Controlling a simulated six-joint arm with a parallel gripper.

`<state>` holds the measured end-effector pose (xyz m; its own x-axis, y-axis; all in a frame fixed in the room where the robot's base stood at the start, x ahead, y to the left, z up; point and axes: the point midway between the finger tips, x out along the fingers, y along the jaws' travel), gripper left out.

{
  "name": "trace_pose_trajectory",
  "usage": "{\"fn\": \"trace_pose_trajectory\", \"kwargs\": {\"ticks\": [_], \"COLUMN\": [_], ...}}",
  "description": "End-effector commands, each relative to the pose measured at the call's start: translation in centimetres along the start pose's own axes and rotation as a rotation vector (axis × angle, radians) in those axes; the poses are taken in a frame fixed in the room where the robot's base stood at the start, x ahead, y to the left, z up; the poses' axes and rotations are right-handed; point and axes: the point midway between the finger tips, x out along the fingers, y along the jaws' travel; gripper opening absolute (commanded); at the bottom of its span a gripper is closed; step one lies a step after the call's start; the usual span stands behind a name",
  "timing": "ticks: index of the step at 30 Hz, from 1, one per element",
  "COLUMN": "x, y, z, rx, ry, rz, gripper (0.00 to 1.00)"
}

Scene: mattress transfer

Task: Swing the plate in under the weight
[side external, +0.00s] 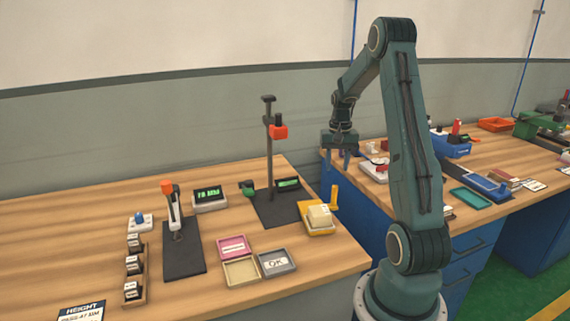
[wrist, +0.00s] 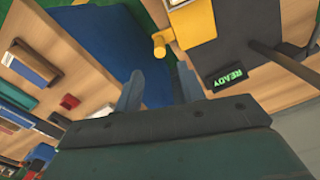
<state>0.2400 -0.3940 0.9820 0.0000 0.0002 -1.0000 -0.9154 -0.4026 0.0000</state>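A yellow plate (side external: 318,232) with an upright yellow handle (side external: 334,197) lies at the right end of the near bench. A pale block (side external: 319,215) sits on it. In the wrist view the handle (wrist: 160,42) and part of the plate (wrist: 197,25) show at the top. Left of the plate, a black post stand carries a red-orange head (side external: 278,131), perhaps the weight, above a dark base (side external: 275,210). The plate is beside this base. My gripper (side external: 338,158) is open and empty, above and behind the plate; its separated fingers show in the wrist view (wrist: 158,92).
A green-lit display (side external: 288,183) on the stand reads READY in the wrist view. A lever device (side external: 172,210), a second display (side external: 209,201), small pink (side external: 233,258), yellow and grey OK trays stand left. A gap separates the right bench, which holds several items.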

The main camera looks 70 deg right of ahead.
Motion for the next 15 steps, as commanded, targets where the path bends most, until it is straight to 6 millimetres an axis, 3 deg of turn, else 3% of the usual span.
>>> {"fn": "trace_pose_trajectory", "kwargs": {"ticks": [15], "x": [7.9], "y": [0.0], "z": [0.1], "rx": [0.0], "ry": [-0.003], "rz": [0.001], "gripper": [0.4]}}
